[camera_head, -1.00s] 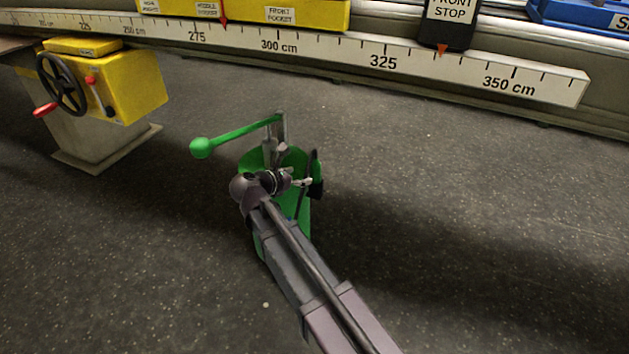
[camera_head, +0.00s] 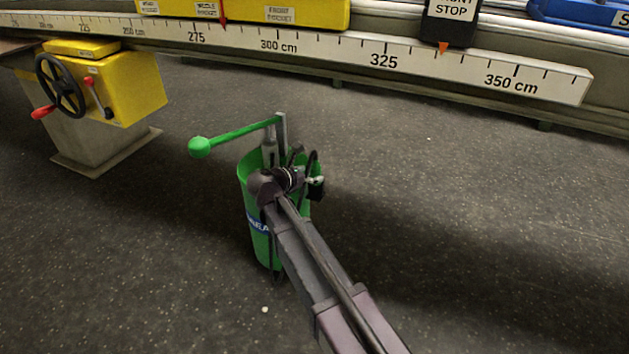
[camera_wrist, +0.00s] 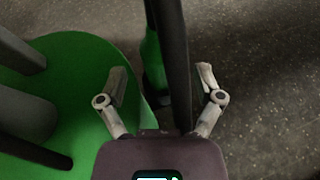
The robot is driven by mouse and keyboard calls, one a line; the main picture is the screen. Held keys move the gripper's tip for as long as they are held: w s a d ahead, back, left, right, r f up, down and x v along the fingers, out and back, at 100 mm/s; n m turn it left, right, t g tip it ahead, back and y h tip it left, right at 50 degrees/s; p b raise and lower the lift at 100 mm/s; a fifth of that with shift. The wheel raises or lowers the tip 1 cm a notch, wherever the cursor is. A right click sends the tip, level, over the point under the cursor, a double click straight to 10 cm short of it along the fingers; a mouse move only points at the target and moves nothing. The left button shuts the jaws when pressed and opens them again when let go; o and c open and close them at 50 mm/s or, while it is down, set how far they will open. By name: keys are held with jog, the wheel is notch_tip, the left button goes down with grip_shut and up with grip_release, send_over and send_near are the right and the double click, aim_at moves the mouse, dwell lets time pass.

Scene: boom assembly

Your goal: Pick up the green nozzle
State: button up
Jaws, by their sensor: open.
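My gripper (camera_wrist: 162,69) is open, one finger on each side of a dark hose (camera_wrist: 176,50) in the wrist view. A slim green part, which looks like the green nozzle (camera_wrist: 152,62), stands just left of the hose, between the fingers. Its lower end is dark and partly hidden. I cannot tell whether either finger touches it. In the head view my gripper (camera_head: 316,182) is at the right rim of a green bucket (camera_head: 254,195); the nozzle cannot be made out there.
The bucket carries a pump lever with a green ball (camera_head: 200,147) reaching left. A yellow box with a handwheel (camera_head: 61,85) stands at the left. A ruler rail (camera_head: 430,68) runs along the back. The floor right of the bucket is clear.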

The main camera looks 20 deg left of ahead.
jog(key=shift+b+x, duration=0.35)
jog(key=shift+x, duration=1)
grip_shut()
